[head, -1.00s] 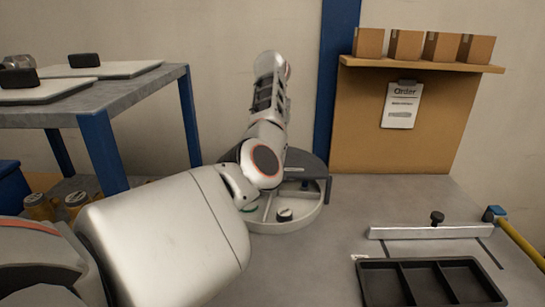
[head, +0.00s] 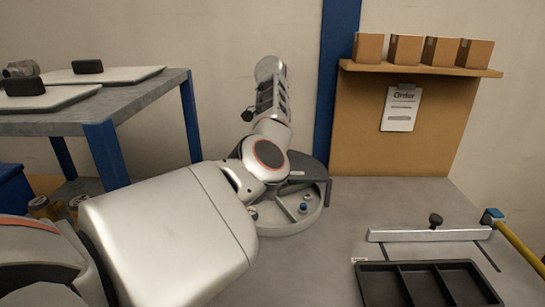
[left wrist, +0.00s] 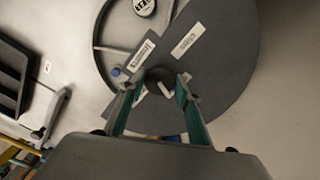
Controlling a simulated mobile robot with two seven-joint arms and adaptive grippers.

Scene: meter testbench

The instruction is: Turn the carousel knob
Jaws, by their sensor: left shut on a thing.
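The carousel is a round light tray (head: 290,228) with a dark grey cover (head: 310,168), on the bench beyond my left arm. In the left wrist view the cover (left wrist: 225,70) fills the right side, and an open, divided part of the tray shows at upper left. The dark round knob (left wrist: 160,78) with a pale mark sits near the cover's middle. My left gripper (left wrist: 158,86) has its green-lined fingers on either side of the knob, shut on it. My arm hides this gripper and the knob in the head view. My right gripper is not in view.
Small blue and pale parts (head: 303,206) lie in the open compartment. A black divided tray (head: 430,284) and a white bar with a black knob (head: 430,234) are at right. A grey side table (head: 150,100) stands left. Bare bench lies between carousel and black tray.

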